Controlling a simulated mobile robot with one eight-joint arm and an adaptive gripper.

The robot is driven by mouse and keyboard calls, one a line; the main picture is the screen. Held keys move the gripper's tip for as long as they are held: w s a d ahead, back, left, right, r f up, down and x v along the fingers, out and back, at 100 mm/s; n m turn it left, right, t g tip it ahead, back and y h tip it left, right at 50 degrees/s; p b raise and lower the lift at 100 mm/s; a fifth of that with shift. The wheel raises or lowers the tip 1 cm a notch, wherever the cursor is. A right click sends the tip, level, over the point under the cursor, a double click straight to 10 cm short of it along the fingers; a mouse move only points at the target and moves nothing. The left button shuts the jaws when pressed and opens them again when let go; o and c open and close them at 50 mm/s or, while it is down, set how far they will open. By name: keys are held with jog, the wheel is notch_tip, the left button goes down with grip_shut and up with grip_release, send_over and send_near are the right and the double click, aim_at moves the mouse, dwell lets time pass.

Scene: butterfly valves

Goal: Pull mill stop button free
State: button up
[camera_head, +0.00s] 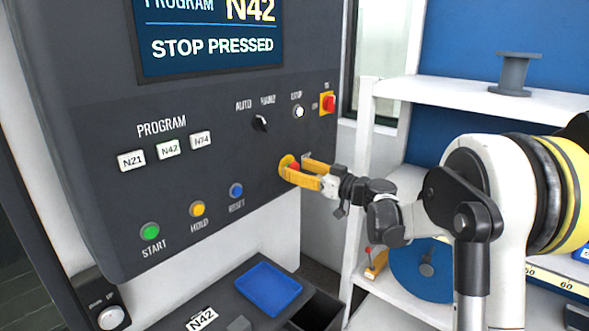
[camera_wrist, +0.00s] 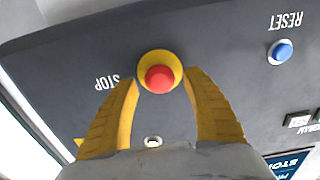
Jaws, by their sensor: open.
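The mill stop button is a red mushroom head (camera_wrist: 160,78) on a round yellow base (camera_wrist: 147,60), set in the dark grey control panel. The word STOP is printed beside it in the wrist view. My gripper (camera_wrist: 160,76) has its two yellow fingers apart, one on each side of the red head. Whether the fingertips touch the head cannot be told. In the head view my gripper (camera_head: 292,168) is at the panel's lower right and partly hides the button. The screen (camera_head: 210,35) reads STOP PRESSED and N42.
Green START (camera_head: 150,231), yellow HOLD (camera_head: 197,209) and blue RESET (camera_head: 236,190) buttons lie left of my gripper. A black selector knob (camera_head: 260,123) and a red switch (camera_head: 328,103) sit above. A blue tray (camera_head: 268,288) lies below; white shelves (camera_head: 470,98) stand right.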

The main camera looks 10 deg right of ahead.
jog(key=v, duration=1.1)
jog(key=shift+a, duration=0.1)
jog(key=s+a+f+m+g+h+b, duration=0.35)
jog(key=s+a+f+g+b, duration=0.3)
jog(key=s+a+f, duration=0.7)
jog(key=s+d+f+m+h+b, duration=0.2)
jog(key=s+f, duration=0.3)
jog(key=s, duration=0.4)
jog(key=s+d+f+m+h+b, duration=0.1)
jog(key=s+d+f+h+b, duration=0.3)
jog(key=s, duration=0.5)
notch_tip(320, 180, down, 2)
jog(key=shift+s+f+m+g+h+b, duration=0.15)
jog(key=shift+s+m+g+h+b, duration=0.15)
jog(key=shift+g+h+b, duration=0.2)
